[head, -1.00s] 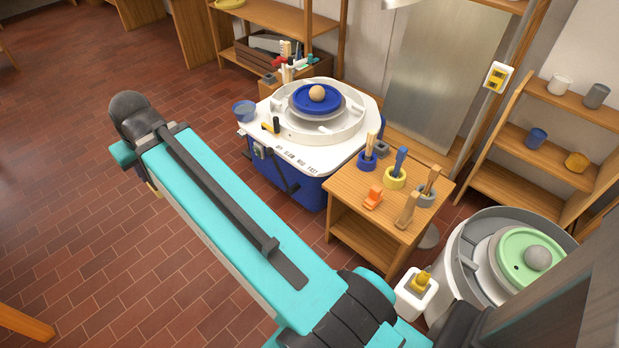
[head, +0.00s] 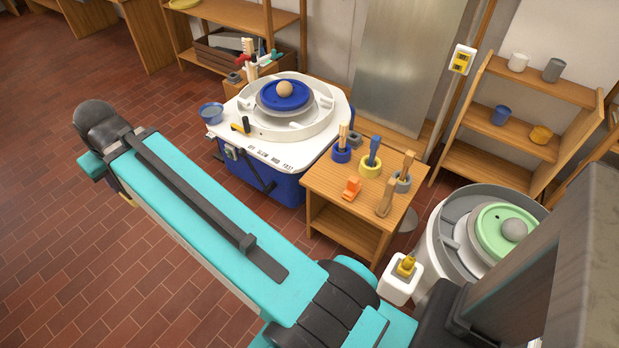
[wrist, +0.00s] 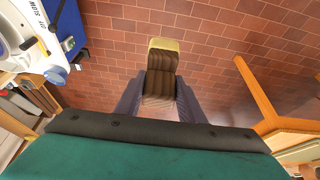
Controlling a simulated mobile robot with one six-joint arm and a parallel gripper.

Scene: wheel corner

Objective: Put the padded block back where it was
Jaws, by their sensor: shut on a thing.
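My gripper (wrist: 160,92) shows in the wrist view, with a grey finger on each side of the padded block (wrist: 162,62). It is shut on this block, which has a brown ribbed body and a pale yellow end pointing away from me. The block is held over the brick floor, touching nothing else that I can see. In the head view my arm reaches to the far left and its end hides the gripper; a small yellowish patch below the arm's end may be the block, but I cannot tell.
A wooden side table (head: 340,208) with tool pots, an orange item (head: 352,188) and a wooden block (head: 385,197) stands right of the blue-and-white pottery wheel (head: 272,185). A second wheel (head: 440,245) is at right. A wooden edge (wrist: 258,95) lies right in the wrist view. Left floor is clear.

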